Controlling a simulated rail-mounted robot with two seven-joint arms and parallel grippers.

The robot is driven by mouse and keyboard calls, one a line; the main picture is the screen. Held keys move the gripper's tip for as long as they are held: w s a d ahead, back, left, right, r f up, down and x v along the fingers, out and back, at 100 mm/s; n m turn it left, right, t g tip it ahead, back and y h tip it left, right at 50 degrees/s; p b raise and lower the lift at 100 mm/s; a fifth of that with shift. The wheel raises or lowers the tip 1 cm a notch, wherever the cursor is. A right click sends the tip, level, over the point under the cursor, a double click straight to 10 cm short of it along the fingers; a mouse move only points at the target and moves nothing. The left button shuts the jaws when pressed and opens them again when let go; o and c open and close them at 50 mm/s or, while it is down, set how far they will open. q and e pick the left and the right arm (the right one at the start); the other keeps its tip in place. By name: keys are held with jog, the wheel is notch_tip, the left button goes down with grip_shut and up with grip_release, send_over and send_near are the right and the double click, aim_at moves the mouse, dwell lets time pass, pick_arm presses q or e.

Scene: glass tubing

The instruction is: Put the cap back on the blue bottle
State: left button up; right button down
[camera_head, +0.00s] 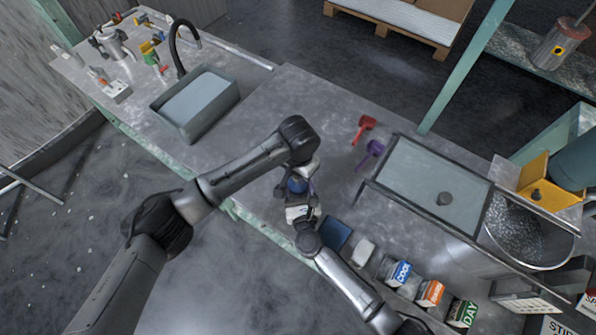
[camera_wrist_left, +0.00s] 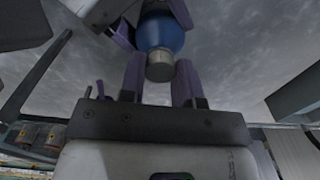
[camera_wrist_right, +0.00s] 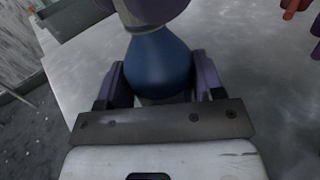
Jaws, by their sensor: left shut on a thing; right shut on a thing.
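The blue bottle (camera_head: 297,186) is held above the table near its front edge. In the right wrist view the bottle (camera_wrist_right: 158,65) has a wide body and a narrow neck. My right gripper (camera_head: 299,207) is shut on its body. The grey cap (camera_wrist_left: 160,67) lies between the purple fingers of my left gripper (camera_wrist_left: 160,88), which is shut on it. The cap lines up with the bottle's neck in the left wrist view, at or very near its mouth. Whether it is seated I cannot tell. In the head view my left arm and fingers hide the cap.
A dark blue pad (camera_head: 336,233) and a white block (camera_head: 363,250) lie right of the grippers, with labelled boxes (camera_head: 430,292) beyond. Red (camera_head: 364,128) and purple (camera_head: 370,153) tools lie behind, near a large tray (camera_head: 408,208). A sink (camera_head: 197,103) stands left. The table between is clear.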

pick_arm(q)
jog(key=o, duration=1.1)
notch_tip(320, 180, up, 12)
pick_arm(e)
jog(key=shift+c, duration=0.8)
grip_release()
jog(key=shift+s, duration=0.5)
pick_arm(q)
jog(key=shift+r+p, duration=0.75)
pick_arm(e)
jog(key=s, duration=0.4)
jog(key=s+d, duration=0.1)
jog(key=s, duration=0.3)
jog(key=s+d, duration=0.1)
jog(key=s, duration=0.3)
jog(key=shift+s+d, duration=0.25)
jog(key=shift+s, duration=0.1)
